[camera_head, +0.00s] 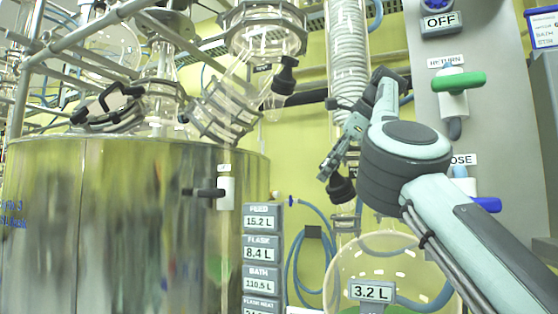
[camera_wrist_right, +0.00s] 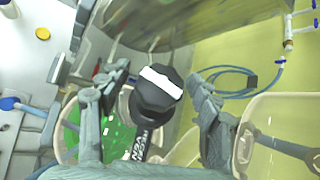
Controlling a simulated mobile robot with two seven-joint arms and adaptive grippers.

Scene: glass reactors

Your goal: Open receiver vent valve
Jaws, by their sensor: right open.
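A black knob with a white label strip (camera_wrist_right: 160,90) is in the middle of the right wrist view. It sits between the two fingers of my right gripper (camera_wrist_right: 158,82), which are open with a gap on each side. In the head view a black knob (camera_head: 341,188) shows just below my right gripper (camera_head: 334,160), above the round glass receiver (camera_head: 338,270) with its 3.2 L display (camera_head: 371,291). The knob's stem is partly hidden in the head view. Lettering on the knob's lower part is hard to read. My left gripper is not in view.
A large shiny metal vessel (camera_head: 130,220) fills the left, with glassware and bars above it. A glass coil column (camera_head: 348,50) stands behind my right arm. A panel at right carries a green handle (camera_head: 462,82) and a blue handle (camera_head: 487,204). A blue hose (camera_head: 292,262) hangs on the wall.

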